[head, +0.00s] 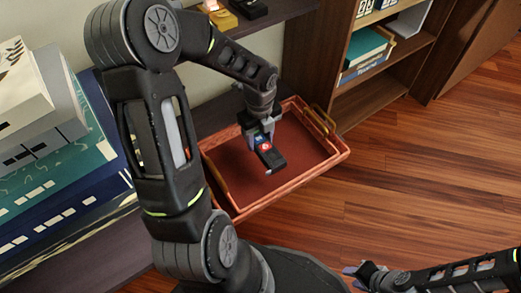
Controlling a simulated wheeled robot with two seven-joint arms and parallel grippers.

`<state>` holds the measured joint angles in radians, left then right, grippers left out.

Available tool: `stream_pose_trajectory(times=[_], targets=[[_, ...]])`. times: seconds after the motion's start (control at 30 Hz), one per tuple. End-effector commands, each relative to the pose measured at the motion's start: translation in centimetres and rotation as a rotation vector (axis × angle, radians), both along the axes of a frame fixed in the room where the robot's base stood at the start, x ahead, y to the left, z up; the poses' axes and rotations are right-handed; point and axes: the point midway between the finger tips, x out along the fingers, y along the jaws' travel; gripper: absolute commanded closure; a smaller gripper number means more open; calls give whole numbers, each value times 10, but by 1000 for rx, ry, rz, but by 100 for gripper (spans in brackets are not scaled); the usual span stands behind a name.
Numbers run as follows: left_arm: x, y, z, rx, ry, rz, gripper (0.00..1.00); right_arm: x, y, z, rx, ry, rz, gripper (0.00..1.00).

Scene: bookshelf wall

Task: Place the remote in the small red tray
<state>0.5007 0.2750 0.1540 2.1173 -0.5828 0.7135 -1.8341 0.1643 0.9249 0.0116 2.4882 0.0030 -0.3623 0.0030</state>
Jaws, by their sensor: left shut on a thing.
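The remote (272,158) is small and black with a red and white round button area. My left gripper (258,141) points down and is shut on one end of it. The remote's free end slants toward the lower right. Both are over the inside of the red tray (308,168), which has a reddish rim and gold-coloured handles. I cannot tell whether the remote touches the tray floor. My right gripper (362,274) is at the bottom edge of the head view, well away from the tray; its jaw opening is unclear.
The tray extends out over the wooden floor (430,150). Large stacked books (50,150) stand at the left. A bookshelf (400,65) with books is at the back right. Small dark and gold objects (225,15) sit on a shelf above the tray.

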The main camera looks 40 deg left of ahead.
Motion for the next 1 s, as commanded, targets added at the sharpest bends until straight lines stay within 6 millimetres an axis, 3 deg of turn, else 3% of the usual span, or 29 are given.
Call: stream_pose_trajectory(times=[0.27, 0.6, 1.0], targets=[[0, 0, -2, 0, 0, 0, 100, 0, 0, -1, 0, -1, 0, 67], [0, 0, -49, 0, 0, 1, 100, 5, -5, -23, -7, -9, -13, 67], [0, 0, -52, 0, 0, 1, 100, 6, -5, -23, -9, -10, -13, 67]])
